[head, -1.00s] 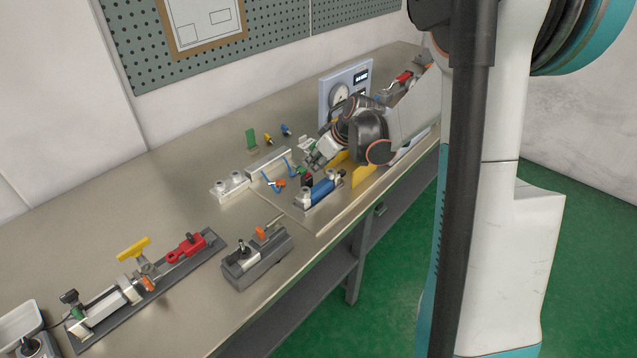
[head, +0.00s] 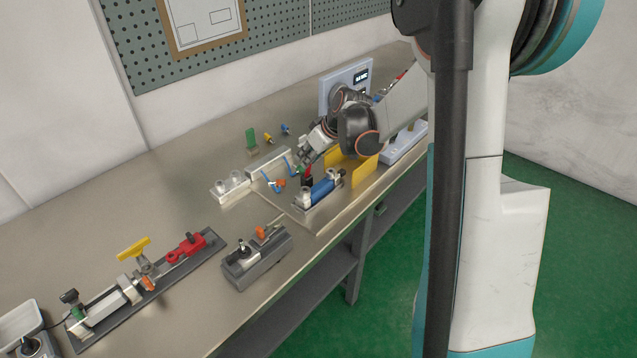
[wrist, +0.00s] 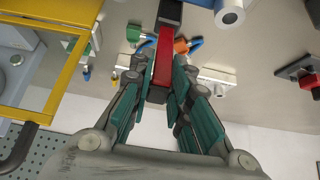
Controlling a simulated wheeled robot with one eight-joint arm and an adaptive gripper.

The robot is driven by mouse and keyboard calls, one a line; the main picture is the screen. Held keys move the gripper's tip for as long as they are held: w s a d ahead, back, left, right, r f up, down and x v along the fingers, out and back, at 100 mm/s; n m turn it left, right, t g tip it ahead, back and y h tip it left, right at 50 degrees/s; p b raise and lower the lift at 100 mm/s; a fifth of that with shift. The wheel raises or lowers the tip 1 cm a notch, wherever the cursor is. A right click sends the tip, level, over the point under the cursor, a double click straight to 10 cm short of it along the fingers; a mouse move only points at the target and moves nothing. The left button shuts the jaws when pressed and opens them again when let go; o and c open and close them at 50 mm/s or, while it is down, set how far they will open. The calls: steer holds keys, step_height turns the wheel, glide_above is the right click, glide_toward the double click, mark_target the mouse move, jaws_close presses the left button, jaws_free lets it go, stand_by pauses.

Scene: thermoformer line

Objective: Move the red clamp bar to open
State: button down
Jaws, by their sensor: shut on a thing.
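The red clamp bar (wrist: 163,50) lies between the two teal-padded fingers of my gripper (wrist: 160,78) in the wrist view, and the gripper is shut on it. Its far end meets a dark block (wrist: 170,14). In the head view, a small part of the red bar (head: 308,169) stands steeply up from its black base (head: 307,182), behind the blue cylinder (head: 322,189). My gripper (head: 304,158) reaches it from above, and its fingertips are small and partly hidden there.
A yellow guard frame (head: 366,173) stands close on the right of my gripper. Blue-handled fittings (head: 271,182) and a pale rail (head: 231,185) lie to the left. A grey fixture (head: 256,261) and a red-and-yellow clamp assembly (head: 140,278) sit nearer. The bench's left middle is clear.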

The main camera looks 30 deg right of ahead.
steer(key=shift+w+a+f, duration=0.1)
steer(key=shift+w+a, duration=0.1)
steer(key=shift+w, duration=0.25)
steer(key=shift+w+a, duration=0.15)
steer(key=shift+w, duration=0.3)
steer(key=shift+w, duration=0.15)
steer(key=c, duration=1.4)
jaws_free()
steer(key=shift+w+f, duration=0.1)
steer(key=shift+f, duration=0.05)
steer(key=p+v, duration=0.3)
steer(key=v, duration=0.4)
steer(key=shift+a, duration=0.1)
